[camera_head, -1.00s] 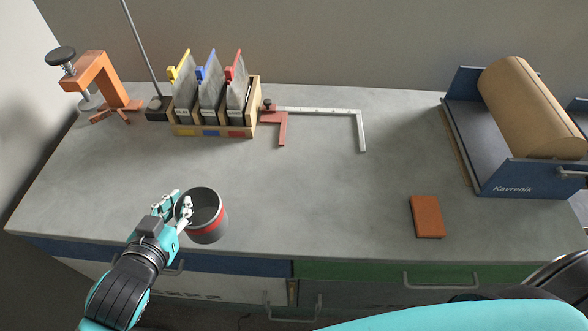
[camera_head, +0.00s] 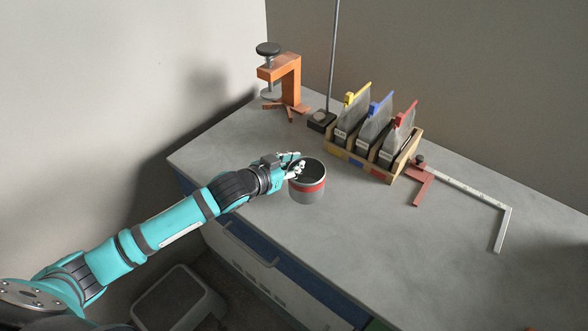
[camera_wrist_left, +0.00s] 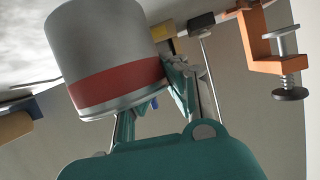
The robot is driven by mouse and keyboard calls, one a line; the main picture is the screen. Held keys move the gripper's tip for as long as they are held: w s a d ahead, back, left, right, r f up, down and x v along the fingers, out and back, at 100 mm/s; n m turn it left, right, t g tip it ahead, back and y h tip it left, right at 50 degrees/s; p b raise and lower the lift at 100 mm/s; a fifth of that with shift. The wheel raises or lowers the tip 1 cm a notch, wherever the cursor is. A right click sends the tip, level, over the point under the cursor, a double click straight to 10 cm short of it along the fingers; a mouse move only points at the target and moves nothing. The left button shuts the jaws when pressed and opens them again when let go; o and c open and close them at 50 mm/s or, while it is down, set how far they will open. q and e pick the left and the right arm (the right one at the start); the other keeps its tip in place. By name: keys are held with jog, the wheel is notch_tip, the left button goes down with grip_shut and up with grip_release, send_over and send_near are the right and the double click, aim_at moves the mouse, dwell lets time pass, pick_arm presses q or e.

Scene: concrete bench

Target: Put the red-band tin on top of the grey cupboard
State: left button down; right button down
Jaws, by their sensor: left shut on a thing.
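The red-band tin (camera_head: 308,190) is a grey open-topped can with a red stripe, above or on the near left part of the bench. I cannot tell whether its base touches the bench. My left gripper (camera_head: 294,167) reaches in from the left and is shut on the tin's left rim side. In the left wrist view the tin (camera_wrist_left: 108,50) fills the upper left, with the gripper fingers (camera_wrist_left: 155,105) against it. My right gripper is not in view. I cannot make out a grey cupboard in these frames.
A grey step stool (camera_head: 180,300) is on the floor. The bench middle (camera_head: 400,240) is clear.

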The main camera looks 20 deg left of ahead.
aim_at(306, 181)
pick_arm(q)
jog(key=shift+w+a, duration=0.15)
jog(key=shift+w, duration=0.2)
jog(key=shift+f, duration=1.75)
jog(key=shift+f, duration=0.15)
jog(key=c, duration=1.4)
grip_release()
